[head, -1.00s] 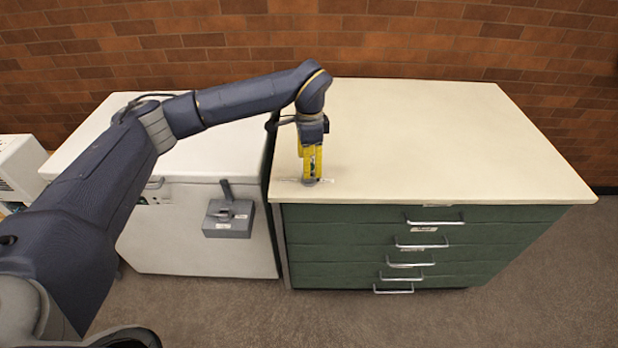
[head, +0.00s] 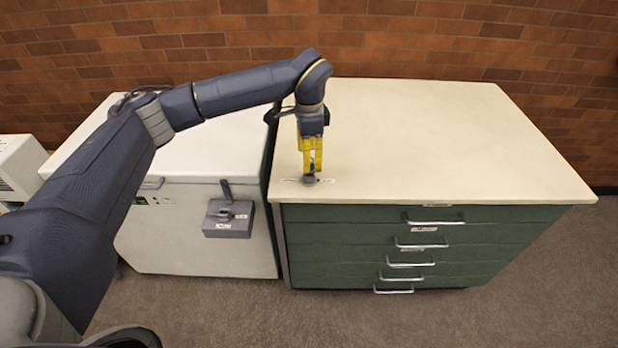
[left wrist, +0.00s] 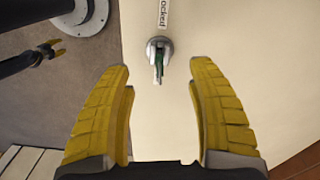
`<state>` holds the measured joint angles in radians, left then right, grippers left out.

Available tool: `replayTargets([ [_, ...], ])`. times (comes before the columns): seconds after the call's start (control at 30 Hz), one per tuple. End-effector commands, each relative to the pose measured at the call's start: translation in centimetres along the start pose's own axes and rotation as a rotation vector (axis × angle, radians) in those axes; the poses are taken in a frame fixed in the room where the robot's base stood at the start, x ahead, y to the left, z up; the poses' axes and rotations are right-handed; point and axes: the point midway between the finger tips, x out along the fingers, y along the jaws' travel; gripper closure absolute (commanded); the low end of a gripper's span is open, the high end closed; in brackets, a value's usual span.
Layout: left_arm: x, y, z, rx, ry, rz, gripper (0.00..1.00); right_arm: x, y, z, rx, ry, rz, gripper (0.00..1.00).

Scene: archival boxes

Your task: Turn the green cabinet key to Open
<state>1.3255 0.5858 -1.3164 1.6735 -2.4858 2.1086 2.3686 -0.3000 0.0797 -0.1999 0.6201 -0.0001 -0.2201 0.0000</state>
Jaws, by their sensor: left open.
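The cabinet key (head: 310,180) stands in its lock on the cream cabinet top near the front left corner. My left gripper (head: 312,170) points down just above the key. In its wrist view the yellow fingers (left wrist: 159,72) are spread on either side, apart from the key. My right gripper (left wrist: 52,49) shows small at upper left in that view; its jaws are unclear.
The green-fronted drawer cabinet (head: 430,230) has a wide bare top (head: 440,135). A white chest (head: 215,255) with a grey latch box (head: 229,218) stands at its left. A brick wall (head: 400,50) is behind.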

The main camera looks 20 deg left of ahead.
Motion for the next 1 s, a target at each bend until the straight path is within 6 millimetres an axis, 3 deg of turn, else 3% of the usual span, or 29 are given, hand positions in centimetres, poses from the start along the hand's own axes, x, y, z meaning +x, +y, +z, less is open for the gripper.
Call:
replayTargets([
  [1.0,-5.9,0.0,0.0,0.0,0.0,0.0,0.42,0.0,0.0,0.0,0.0,0.0,0.0,0.56],
])
